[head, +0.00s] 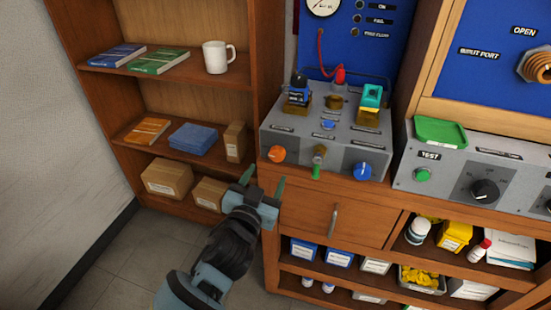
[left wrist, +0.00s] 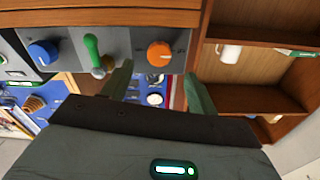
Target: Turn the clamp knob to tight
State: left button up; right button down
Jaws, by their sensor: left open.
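A grey regulator box (head: 300,135) stands on the wooden bench. Its front carries an orange knob (head: 277,154) at left, a green-tipped lever (head: 317,170) in the middle and a blue knob (head: 363,171) at right. The labels are too small to read, so I cannot tell which is the clamp knob. My left gripper (head: 264,180) is open and empty, in front of and below the orange knob, apart from it. In the left wrist view the orange knob (left wrist: 158,55) appears beyond the gap between the fingers (left wrist: 160,84). My right gripper is not in view.
A drawer (head: 335,212) with a metal handle lies below the box. A shelf with books, a white mug (head: 217,57) and cardboard boxes (head: 167,178) stands at left. A test panel (head: 460,180) is at right. The floor (head: 120,255) at left is clear.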

aim_at(276, 158)
pick_arm(q)
jog(key=shift+x, duration=3.75)
jog(key=shift+f, duration=0.1)
jog(key=c, duration=1)
